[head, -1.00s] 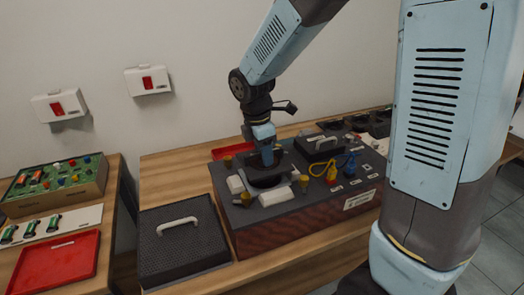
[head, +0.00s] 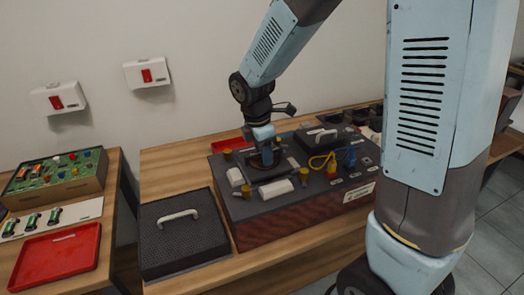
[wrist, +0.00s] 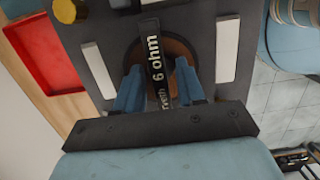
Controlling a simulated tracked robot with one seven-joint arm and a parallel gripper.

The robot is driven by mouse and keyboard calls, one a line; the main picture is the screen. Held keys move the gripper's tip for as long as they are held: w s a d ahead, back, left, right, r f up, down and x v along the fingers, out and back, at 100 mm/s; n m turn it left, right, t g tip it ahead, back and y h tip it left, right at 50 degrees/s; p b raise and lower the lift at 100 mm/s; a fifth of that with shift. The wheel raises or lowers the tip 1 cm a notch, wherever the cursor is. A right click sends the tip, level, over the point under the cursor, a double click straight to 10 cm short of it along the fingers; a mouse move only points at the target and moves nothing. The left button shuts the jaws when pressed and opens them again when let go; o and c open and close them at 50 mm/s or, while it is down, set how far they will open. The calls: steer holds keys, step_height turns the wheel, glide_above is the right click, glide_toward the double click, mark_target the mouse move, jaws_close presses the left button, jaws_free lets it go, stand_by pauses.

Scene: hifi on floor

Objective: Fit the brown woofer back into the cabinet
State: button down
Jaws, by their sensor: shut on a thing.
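The brown woofer (wrist: 181,48) shows in the wrist view as a brown disc behind a black bar (wrist: 156,55) marked "6 ohm". My gripper (wrist: 160,92) is shut on that bar, with a blue finger on each side. The cabinet (head: 290,212) is a wide dark box with a grey top and a reddish front. In the head view my gripper (head: 265,158) is low over the left part of its top, at the woofer's place. The fingers and bar hide much of the woofer. I cannot tell whether it is fully seated.
White blocks (head: 276,188) and yellow knobs (head: 304,176) stand close around the woofer. A yellow cable (head: 322,160) lies to the right. A black mesh panel with a white handle (head: 180,232) lies left of the cabinet. A red tray (head: 55,258) is at far left.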

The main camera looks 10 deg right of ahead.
steer(key=shift+f, duration=1.3)
steer(key=c, duration=0.6)
jaws_free()
steer(key=r, duration=0.4)
steer(key=a+r, duration=0.1)
steer(key=r, duration=0.4)
steer(key=a+r, duration=0.1)
steer(key=r, duration=0.3)
steer(key=shift+s+r, duration=0.3)
step_height(320, 180, up, 8)
stand_by(0.3)
